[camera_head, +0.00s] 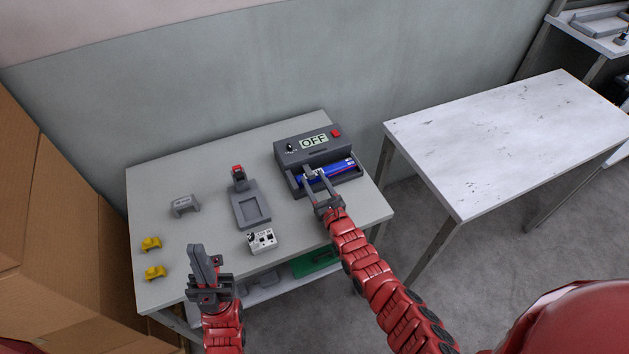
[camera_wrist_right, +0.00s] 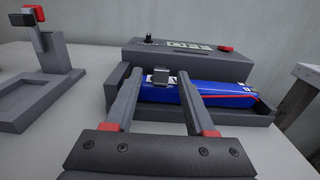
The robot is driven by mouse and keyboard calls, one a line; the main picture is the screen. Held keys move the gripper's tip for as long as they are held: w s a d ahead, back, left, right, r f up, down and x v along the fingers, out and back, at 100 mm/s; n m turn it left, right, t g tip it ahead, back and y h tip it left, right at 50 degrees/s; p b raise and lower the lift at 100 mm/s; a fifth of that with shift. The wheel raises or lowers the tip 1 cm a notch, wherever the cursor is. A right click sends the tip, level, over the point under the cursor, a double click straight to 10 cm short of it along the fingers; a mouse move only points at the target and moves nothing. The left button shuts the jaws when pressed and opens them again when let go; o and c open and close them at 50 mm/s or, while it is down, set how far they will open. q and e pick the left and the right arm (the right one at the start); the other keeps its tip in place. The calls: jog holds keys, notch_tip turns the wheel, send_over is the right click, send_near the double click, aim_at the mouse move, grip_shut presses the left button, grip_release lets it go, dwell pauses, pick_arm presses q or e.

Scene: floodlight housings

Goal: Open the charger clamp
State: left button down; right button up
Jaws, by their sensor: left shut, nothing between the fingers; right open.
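A small grey clamp piece (camera_wrist_right: 161,76) sits at the battery's left part, against the charger. My right gripper (camera_head: 316,176) is open in front of the charger, its fingers reaching over the tray's front towards the clamp; in the wrist view the clamp lies between the finger lines. My left gripper (camera_head: 200,255) is shut and empty above the table's front left.
A grey fixture (camera_head: 250,208) with a red-topped post stands left of the charger. A white box (camera_head: 262,241), a grey bracket (camera_head: 185,205) and yellow pieces (camera_head: 151,243) lie on the table (camera_head: 200,169). A second, bare white table (camera_head: 480,140) stands right, across a gap.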

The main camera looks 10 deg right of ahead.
jog(key=shift+w, duration=0.2)
jog(key=shift+c, duration=0.3)
grip_shut()
